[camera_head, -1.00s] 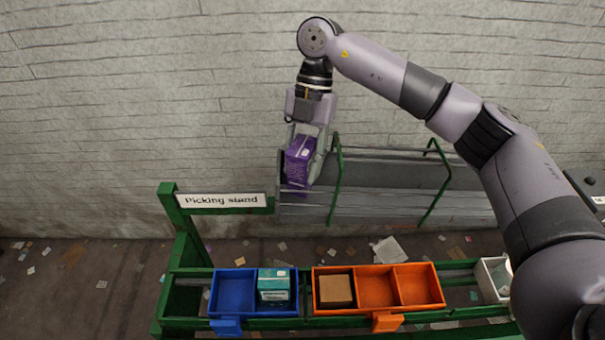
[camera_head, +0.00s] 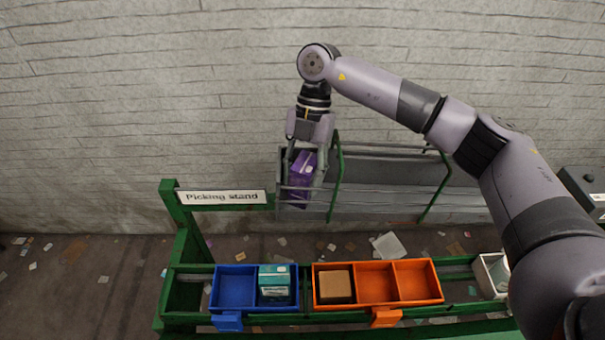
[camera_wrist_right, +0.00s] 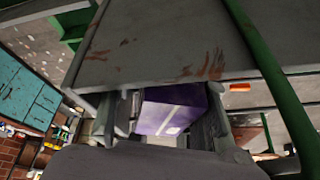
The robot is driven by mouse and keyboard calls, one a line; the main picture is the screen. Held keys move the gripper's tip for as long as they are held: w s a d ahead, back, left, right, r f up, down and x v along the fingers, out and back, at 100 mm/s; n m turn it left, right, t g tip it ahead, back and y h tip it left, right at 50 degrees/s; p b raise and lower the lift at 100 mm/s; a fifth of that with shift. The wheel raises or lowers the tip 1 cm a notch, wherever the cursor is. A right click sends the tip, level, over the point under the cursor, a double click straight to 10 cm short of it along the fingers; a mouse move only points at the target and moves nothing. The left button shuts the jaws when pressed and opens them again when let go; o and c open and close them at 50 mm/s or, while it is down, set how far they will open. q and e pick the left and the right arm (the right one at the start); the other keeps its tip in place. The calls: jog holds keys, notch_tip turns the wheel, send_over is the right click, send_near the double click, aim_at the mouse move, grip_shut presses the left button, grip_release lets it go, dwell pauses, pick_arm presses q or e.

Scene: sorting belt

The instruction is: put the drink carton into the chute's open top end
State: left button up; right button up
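The drink carton (camera_head: 301,180) is a purple box with a pale label on top. My right gripper (camera_head: 306,160) points down from above, its fingers on either side of the carton. The right wrist view shows the carton (camera_wrist_right: 172,110) between the two fingers. The carton is slightly tilted at the left end of the grey chute (camera_head: 385,173), its lower part behind the front rails and within the end opening. Its underside is hidden. My left gripper is not in view.
Green hoops (camera_head: 338,178) cross the chute just right of my gripper. The picking stand (camera_head: 182,225) is in front, with a blue bin (camera_head: 235,268) holding a teal box, an orange bin (camera_head: 378,268) holding a brown box, and a white container (camera_head: 485,275) at right.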

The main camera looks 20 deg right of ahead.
jog(key=shift+r, duration=0.15)
jog(key=shift+w+r, duration=0.15)
jog(key=shift+r, duration=0.1)
jog(key=b+v, duration=0.2)
jog(key=v, duration=0.9)
jog(key=shift+r, duration=0.25)
jog(key=shift+d, duration=0.1)
